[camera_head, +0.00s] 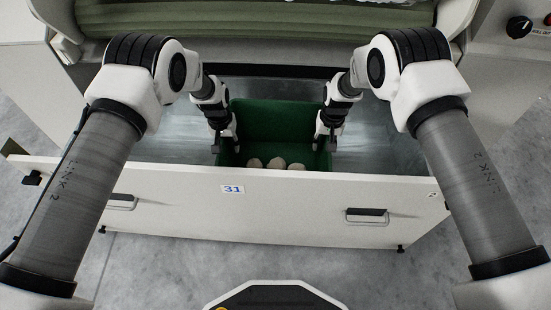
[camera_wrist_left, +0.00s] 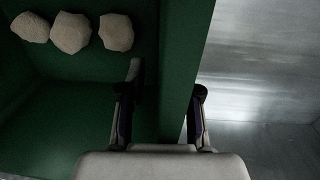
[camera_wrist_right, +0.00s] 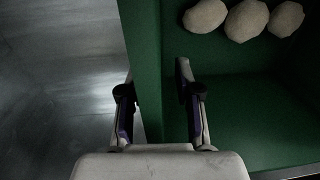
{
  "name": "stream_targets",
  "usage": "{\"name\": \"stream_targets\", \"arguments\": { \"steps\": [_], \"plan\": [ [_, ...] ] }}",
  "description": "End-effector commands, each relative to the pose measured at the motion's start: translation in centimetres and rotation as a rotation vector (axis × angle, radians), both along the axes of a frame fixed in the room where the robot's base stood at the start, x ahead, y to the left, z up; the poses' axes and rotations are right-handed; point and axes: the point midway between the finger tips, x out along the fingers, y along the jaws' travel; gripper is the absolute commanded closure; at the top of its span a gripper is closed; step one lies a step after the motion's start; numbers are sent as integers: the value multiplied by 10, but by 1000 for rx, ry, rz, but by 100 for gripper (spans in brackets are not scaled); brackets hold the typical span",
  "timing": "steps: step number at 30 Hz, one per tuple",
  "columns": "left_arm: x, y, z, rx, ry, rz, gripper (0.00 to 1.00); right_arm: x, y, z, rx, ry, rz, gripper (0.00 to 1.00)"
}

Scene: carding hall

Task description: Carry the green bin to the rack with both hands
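The green bin (camera_head: 270,121) sits in the pulled-out drawer with three pale, rounded lumps (camera_head: 274,163) inside. My left gripper (camera_wrist_left: 166,88) is open at the bin's left wall in the head view, with one finger inside the bin and one outside. My right gripper (camera_wrist_right: 155,85) is open and straddles the opposite wall in the same way. In both wrist views a gap shows between the inner finger and the wall. The bin wall also shows in the left wrist view (camera_wrist_left: 180,50) and the right wrist view (camera_wrist_right: 144,40). No rack is in view.
The drawer's white front (camera_head: 290,205), labelled 31 and with two handles, stands between my base and the bin. Bare metal drawer floor (camera_head: 385,140) lies on both sides of the bin. A machine with a green roll (camera_head: 250,18) overhangs the back of the drawer.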

Motion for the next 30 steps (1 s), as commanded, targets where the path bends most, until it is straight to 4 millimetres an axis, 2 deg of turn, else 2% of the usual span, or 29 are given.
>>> {"name": "stream_targets", "arguments": {
  "steps": [1,3,17,27,30],
  "plan": [
    [0,0,0,0,0,0,81,0,0,0,0,0,0,81],
    [0,0,0,0,0,0,100,0,0,0,0,0,0,100],
    [0,0,5,0,-1,0,100,0,0,5,0,-1,0,100],
    [0,0,48,0,0,0,100,0,0,48,0,-1,0,100],
    [0,0,53,0,0,0,100,0,0,53,0,0,0,100]
  ]
}}
